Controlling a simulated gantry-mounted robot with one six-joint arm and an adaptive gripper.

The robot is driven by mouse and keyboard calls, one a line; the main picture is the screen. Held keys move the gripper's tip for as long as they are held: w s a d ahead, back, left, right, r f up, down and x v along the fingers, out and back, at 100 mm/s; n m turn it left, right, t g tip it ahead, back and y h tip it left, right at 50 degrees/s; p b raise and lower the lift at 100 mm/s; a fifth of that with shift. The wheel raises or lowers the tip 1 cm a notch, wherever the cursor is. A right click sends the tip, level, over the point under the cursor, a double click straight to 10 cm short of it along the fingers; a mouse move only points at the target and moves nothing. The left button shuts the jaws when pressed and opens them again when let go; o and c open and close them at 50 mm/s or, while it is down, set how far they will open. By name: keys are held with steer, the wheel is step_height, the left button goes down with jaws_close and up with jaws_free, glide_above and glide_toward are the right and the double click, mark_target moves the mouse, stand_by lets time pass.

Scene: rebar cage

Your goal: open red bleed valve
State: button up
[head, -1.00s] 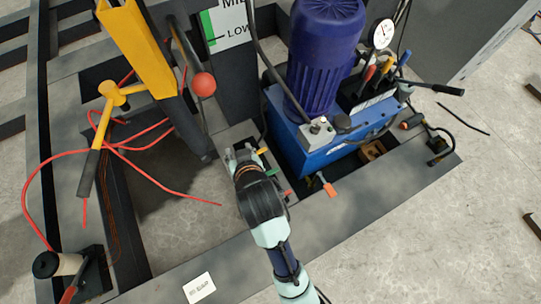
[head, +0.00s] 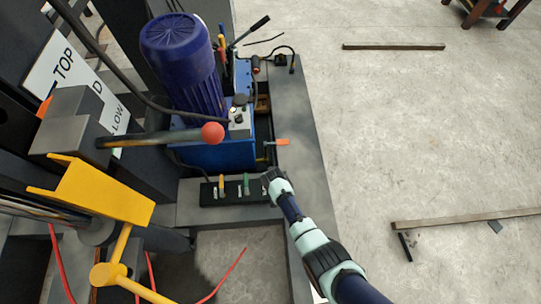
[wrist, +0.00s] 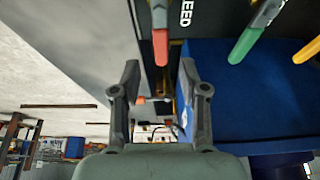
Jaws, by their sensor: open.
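The red bleed valve handle (wrist: 160,45) shows at the top of the wrist view, pointing down beside a dark plate lettered "EED". My gripper (wrist: 160,68) is open, with one finger on each side of the handle's tip in that picture. I cannot tell whether they are level with it in depth or touching it. In the head view, my gripper (head: 270,175) is at the right end of the dark valve block (head: 234,197) and hides the red handle there. A green handle (wrist: 245,42) and a yellow handle (wrist: 306,50) stand to the right in the wrist view.
The blue pump unit (head: 215,155) with its motor (head: 182,60) stands right behind the valve block. An orange-red lever (head: 282,142) sticks out from its right side. A red ball-tipped lever (head: 212,132) and yellow frame (head: 95,190) are left. Open floor lies to the right.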

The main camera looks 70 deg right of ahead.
steer(key=b+x, duration=0.2)
steer(key=x, duration=0.2)
steer(key=shift+f, duration=0.25)
jaws_close()
